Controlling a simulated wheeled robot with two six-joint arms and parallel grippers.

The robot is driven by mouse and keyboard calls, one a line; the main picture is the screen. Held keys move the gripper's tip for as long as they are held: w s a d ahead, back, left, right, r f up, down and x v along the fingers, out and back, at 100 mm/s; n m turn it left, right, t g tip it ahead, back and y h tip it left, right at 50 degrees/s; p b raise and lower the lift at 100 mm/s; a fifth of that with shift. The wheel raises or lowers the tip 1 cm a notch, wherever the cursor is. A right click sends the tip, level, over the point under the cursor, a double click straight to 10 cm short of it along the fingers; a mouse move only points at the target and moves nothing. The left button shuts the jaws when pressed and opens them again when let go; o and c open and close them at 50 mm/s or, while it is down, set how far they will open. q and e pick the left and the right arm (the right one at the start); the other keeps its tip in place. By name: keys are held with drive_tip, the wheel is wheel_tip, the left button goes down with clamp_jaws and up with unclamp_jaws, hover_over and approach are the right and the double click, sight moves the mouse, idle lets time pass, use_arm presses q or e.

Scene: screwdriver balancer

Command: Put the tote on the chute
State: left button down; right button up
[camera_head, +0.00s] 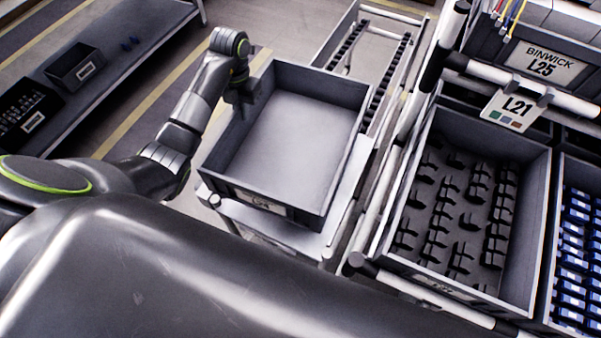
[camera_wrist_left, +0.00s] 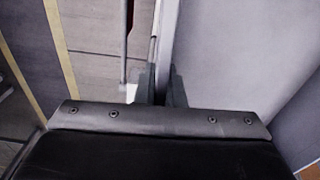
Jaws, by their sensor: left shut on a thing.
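An empty grey tote (camera_head: 295,135) with a label on its near wall sits on a light metal stand (camera_head: 345,205). My left gripper (camera_head: 246,106) is at the tote's left wall, shut on its rim. In the left wrist view the fingers (camera_wrist_left: 162,88) straddle the tote wall (camera_wrist_left: 168,45), with the tote's pale inside (camera_wrist_left: 225,50) to the right. The chute (camera_head: 362,50), a sloping frame with dark roller tracks, lies just beyond the tote's far wall. My right gripper is not in view.
At right, a rack holds a bin of black parts (camera_head: 465,205) and a bin of blue parts (camera_head: 578,255). At left, a grey bench (camera_head: 110,55) carries small dark bins (camera_head: 75,67). Yellow-striped floor lies between.

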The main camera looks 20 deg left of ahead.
sight(255, 133)
use_arm(q)
drive_tip(key=shift+w+d+m, duration=0.2)
drive_tip(key=shift+d+m, duration=0.1)
drive_tip(key=shift+d, duration=0.75)
drive_tip(key=shift+d+f+b, duration=0.1)
drive_tip(key=shift+f+b, duration=0.15)
drive_tip(key=shift+b, duration=0.15)
wheel_tip(255, 133, down, 5)
drive_tip(key=b, duration=0.4)
drive_tip(key=shift+r+b, duration=0.1)
drive_tip(key=shift+b, duration=0.25)
drive_tip(key=shift+f, duration=1.9)
drive_tip(key=shift+w+f, duration=0.1)
drive_tip(key=shift+f, duration=0.35)
